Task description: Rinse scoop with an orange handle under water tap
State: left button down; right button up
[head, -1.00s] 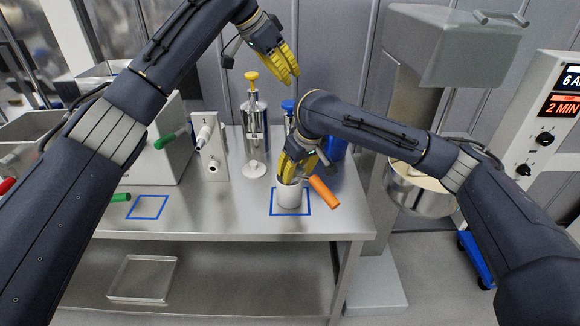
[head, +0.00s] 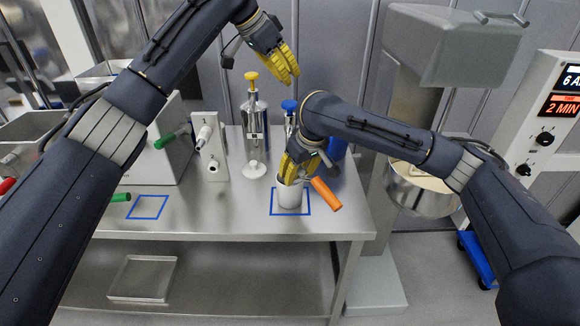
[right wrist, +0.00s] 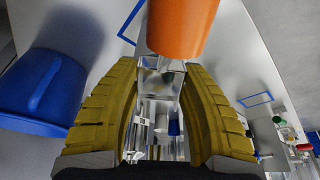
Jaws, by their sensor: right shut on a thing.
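The scoop's orange handle (head: 325,194) slants out to the right of a white cup (head: 290,196) on the table. My right gripper (head: 290,178) is at the cup's rim. In the right wrist view the orange handle (right wrist: 183,25) is at the top, and a shiny clear or metal part runs between the yellow fingers (right wrist: 165,110), which are shut on the scoop. The scoop's lower end is hidden. My left gripper (head: 292,80) is raised above the table, apart from everything; its finger gap is unclear. A white upright unit with a short spout (head: 204,135) may be the tap.
Blue outlined squares mark the table at the cup and at the left (head: 148,207). A yellow-topped pump dispenser (head: 254,115) and a blue-topped one (head: 290,107) stand behind. A green handle (head: 120,197) lies left. A mixer bowl (head: 422,195) is right of the table.

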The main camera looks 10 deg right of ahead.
jog(key=s+d, duration=0.3)
jog(key=s, duration=0.5)
dwell(0.6)
dwell(0.4)
